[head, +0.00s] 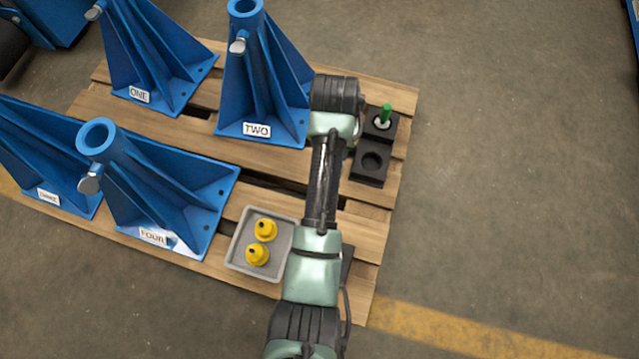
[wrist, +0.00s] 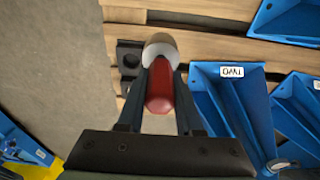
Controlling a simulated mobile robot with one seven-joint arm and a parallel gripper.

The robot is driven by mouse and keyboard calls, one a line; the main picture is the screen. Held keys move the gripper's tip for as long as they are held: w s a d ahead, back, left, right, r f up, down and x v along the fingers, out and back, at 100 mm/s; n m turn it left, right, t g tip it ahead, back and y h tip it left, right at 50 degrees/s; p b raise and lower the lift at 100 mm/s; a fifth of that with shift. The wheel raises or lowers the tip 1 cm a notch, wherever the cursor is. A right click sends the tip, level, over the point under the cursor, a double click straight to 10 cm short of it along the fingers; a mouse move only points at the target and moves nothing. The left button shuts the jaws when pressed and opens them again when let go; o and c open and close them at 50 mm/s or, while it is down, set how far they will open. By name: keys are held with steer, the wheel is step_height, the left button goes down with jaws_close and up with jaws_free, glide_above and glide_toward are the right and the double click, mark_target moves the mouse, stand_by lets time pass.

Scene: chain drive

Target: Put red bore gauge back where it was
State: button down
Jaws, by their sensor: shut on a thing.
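The red bore gauge (wrist: 160,88) has a red handle and a pale grey rounded end (wrist: 161,49). In the wrist view it lies between the two dark fingers of my gripper (wrist: 161,68), which is shut on it. My gripper and the gauge are hidden behind my arm in the head view. A black two-socket holder (head: 367,178) stands at the pallet's right side. Its nearer socket (head: 372,161) is empty. A green gauge (head: 385,112) stands upright in the farther socket. Part of the holder (wrist: 129,48) shows beside my gripper in the wrist view.
Blue stands labelled ONE (head: 150,55), TWO (head: 262,85), THREE (head: 40,150) and FOUR (head: 150,190) stand on the wooden pallet (head: 395,95). A grey tray (head: 240,262) holds two yellow parts (head: 265,229). The floor right of the pallet is clear.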

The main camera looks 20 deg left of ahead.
steer(key=a+f+b, duration=0.1)
steer(key=f+b, duration=0.4)
steer(key=f, duration=0.2)
steer(key=a+f+b, duration=0.1)
steer(key=f+b, duration=0.5)
steer(key=f, duration=0.2)
steer(key=a+f+b, duration=0.1)
steer(key=f+b, duration=0.4)
steer(key=f, duration=0.3)
steer(key=shift+w+b, duration=0.1)
steer(key=shift+b, duration=0.3)
steer(key=shift+r, duration=0.1)
steer(key=c, duration=1)
jaws_free()
steer(key=shift+f, duration=0.25)
steer(key=o, duration=0.4)
steer(key=shift+o, duration=0.2)
